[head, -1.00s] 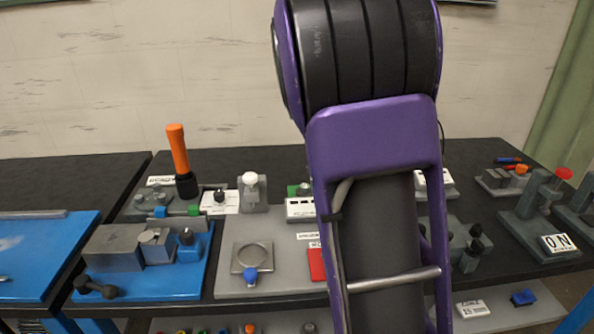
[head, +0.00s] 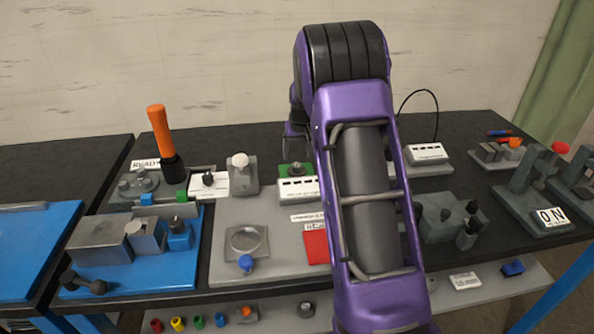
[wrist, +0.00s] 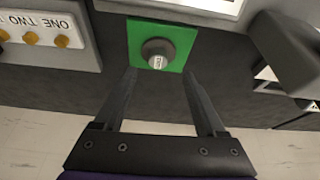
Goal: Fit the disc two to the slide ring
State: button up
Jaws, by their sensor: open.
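The green pad also shows in the head view (head: 284,170), left of my arm. My gripper (wrist: 158,75) is open and empty, its fingertips just short of the round piece, one to each side. A metal ring on a square plate (head: 246,241), likely the slide ring, lies on the grey board with a blue knob (head: 246,264) at its front.
A white box with orange buttons marked ONE TWO (wrist: 45,38) stands beside the green pad. A red block (head: 316,246) lies on the grey board (head: 280,262). An orange-handled upright tool (head: 162,140) and a blue fixture board (head: 130,282) are at the left.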

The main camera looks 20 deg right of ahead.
aim_at(297, 165)
jog(key=x, duration=0.6)
jog(key=shift+w+d+f, duration=0.15)
jog(key=shift+w+d, duration=0.05)
grip_shut()
